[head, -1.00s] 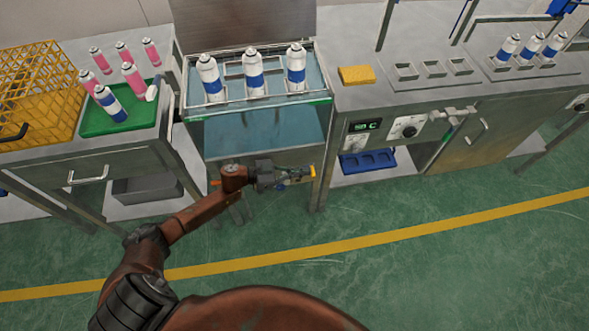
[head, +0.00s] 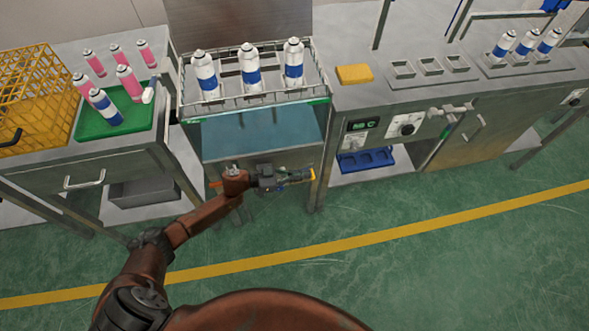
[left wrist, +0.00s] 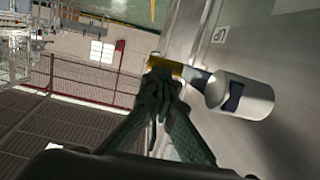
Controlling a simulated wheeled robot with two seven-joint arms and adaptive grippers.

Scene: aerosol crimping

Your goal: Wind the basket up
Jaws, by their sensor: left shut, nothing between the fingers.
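The wire basket (head: 268,98) holds three white cans with blue bands (head: 250,67) upright and stands raised at the top of the water tank (head: 260,130). My left gripper (head: 302,176) is low in front of the tank, at its right side. In the left wrist view its fingers (left wrist: 160,78) are shut with nothing between them. Their tips are beside a yellow piece and a grey cylindrical part with a dark band (left wrist: 243,96). An "UP" label (left wrist: 220,34) shows on the metal panel. Whether the fingertips touch the yellow piece, I cannot tell. My right gripper is out of view.
Left of the tank, a green tray (head: 125,126) holds pink cans and a white-and-blue can, beside a yellow crate (head: 35,105). To the right, a bench carries a yellow sponge-like block (head: 354,73) and three more cans (head: 525,45). The green floor in front is clear.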

